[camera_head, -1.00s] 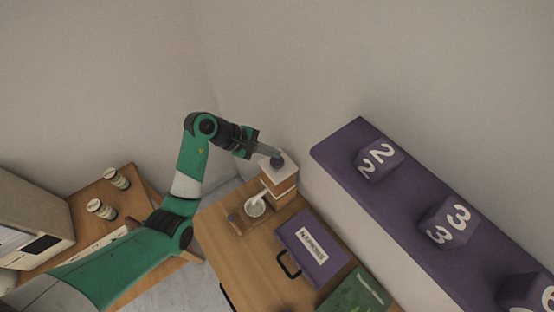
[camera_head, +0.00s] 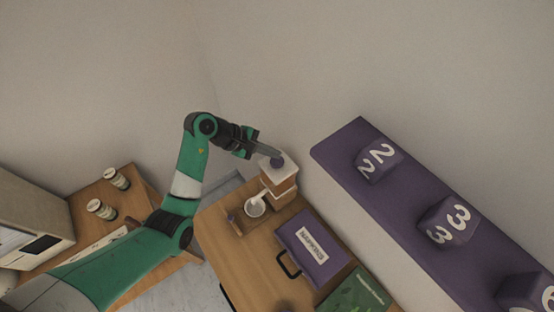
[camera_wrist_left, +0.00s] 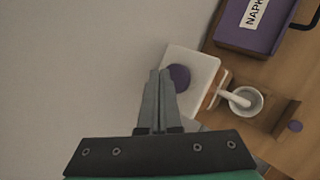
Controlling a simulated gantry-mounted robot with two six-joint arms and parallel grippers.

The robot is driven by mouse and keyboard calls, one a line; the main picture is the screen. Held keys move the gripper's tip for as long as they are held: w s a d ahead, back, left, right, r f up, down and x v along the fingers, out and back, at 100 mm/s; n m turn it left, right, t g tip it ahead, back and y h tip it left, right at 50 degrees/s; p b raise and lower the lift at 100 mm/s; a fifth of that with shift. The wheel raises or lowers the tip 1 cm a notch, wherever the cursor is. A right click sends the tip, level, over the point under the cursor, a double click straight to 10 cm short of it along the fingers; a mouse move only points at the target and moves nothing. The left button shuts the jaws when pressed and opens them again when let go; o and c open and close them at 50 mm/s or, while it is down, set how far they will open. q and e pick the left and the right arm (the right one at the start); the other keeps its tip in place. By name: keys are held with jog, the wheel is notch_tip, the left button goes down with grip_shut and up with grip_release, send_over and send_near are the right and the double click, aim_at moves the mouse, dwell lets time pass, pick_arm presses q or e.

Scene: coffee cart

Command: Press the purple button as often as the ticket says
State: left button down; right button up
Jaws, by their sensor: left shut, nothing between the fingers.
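The purple button (camera_head: 277,162) sits on the white top of a small wood-and-white dispenser (camera_head: 281,184) at the back of the wooden counter. It also shows in the left wrist view (camera_wrist_left: 179,77), just right of my fingertips. My left gripper (camera_head: 280,154) is shut and empty, with its tips at the button. The wrist view shows the closed fingers (camera_wrist_left: 160,75) beside the button; I cannot tell whether they touch it. My right gripper is not in view. I cannot make out a ticket with a readable number.
A white cup (camera_head: 255,208) stands under the dispenser's spout on a wooden tray. A purple napkin box (camera_head: 298,236) and a green box (camera_head: 356,294) lie to the right. A purple shelf (camera_head: 340,152) holds numbered purple cubes, including 2 (camera_head: 378,163) and 3 (camera_head: 447,222). Two jars (camera_head: 116,179) stand left.

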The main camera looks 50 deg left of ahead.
aim_at(273, 161)
pick_arm(q)
jog(key=shift+f, duration=0.1)
jog(key=shift+f, duration=0.3)
jog(key=shift+f+b, duration=0.75)
jog(key=shift+f, duration=0.1)
dwell(0.8)
dwell(0.4)
jog(key=shift+r+p, duration=1.2)
jog(key=shift+r, duration=0.05)
notch_tip(273, 161, up, 5)
jog(key=p, duration=0.4)
jog(key=shift+r+p, duration=0.1)
jog(key=shift+p, duration=0.3)
